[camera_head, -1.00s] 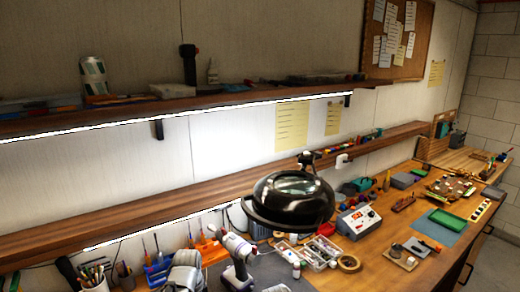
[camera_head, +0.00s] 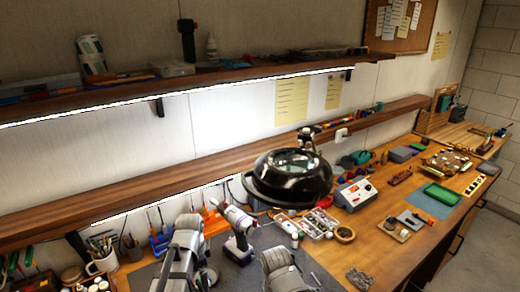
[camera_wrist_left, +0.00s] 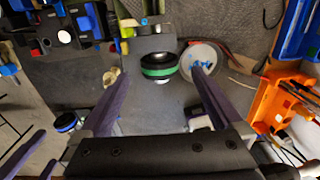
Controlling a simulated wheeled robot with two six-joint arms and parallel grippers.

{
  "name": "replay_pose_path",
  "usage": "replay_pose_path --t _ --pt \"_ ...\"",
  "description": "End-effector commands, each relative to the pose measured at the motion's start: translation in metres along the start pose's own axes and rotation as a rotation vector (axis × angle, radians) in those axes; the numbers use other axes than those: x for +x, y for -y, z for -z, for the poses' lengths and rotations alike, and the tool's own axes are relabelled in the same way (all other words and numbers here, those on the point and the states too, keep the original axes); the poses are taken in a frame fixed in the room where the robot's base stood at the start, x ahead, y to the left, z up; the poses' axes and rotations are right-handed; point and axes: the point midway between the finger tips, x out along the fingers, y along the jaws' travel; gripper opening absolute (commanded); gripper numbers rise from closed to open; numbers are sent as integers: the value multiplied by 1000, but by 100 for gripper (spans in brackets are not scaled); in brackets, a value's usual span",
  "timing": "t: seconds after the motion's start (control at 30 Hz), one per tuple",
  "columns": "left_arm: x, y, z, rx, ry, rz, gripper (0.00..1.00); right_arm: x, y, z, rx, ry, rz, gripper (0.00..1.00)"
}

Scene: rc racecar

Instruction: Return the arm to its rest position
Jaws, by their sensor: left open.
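My left gripper (camera_wrist_left: 160,72) is open in the left wrist view, its two dark purple fingers wide apart with nothing held between them. It is above the dark grey mat of the workbench. Beyond and between the fingertips is a black and green round object (camera_wrist_left: 160,66), and next to it a pale round dish with blue bits (camera_wrist_left: 201,55). In the head view my left arm's grey end (camera_head: 182,254) is at the bottom, left of centre. My right arm's grey end (camera_head: 284,268) is at the bottom, right of it. Its fingers cannot be made out.
A white and purple power tool (camera_head: 238,226) stands on the bench between my arms. A black magnifier lamp (camera_head: 290,178) hangs above the bench. An orange holder (camera_wrist_left: 278,100) is at the right in the wrist view. The wooden shelf (camera_head: 150,192) runs along the wall.

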Motion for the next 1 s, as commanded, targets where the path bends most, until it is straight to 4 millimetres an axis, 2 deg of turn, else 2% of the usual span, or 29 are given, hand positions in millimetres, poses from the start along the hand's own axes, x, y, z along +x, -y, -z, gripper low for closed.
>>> replay_pose_path --t 0.03,0.37,0.43,0.63,0.8,1.0 --pt "13 0 0 0 0 0 100 13 1 1 -2 0 0 100" --pt "56 0 0 0 0 0 100 56 5 3 -5 0 -1 100" --pt "47 2 18 4 0 0 100 47 4 3 -5 0 -1 100" --pt "47 2 51 3 0 0 100 47 4 3 -5 0 -1 100" --pt "47 0 62 1 0 0 100 47 4 3 -5 0 -1 100" --pt "47 0 62 0 0 0 100 47 4 3 -5 0 -1 100"
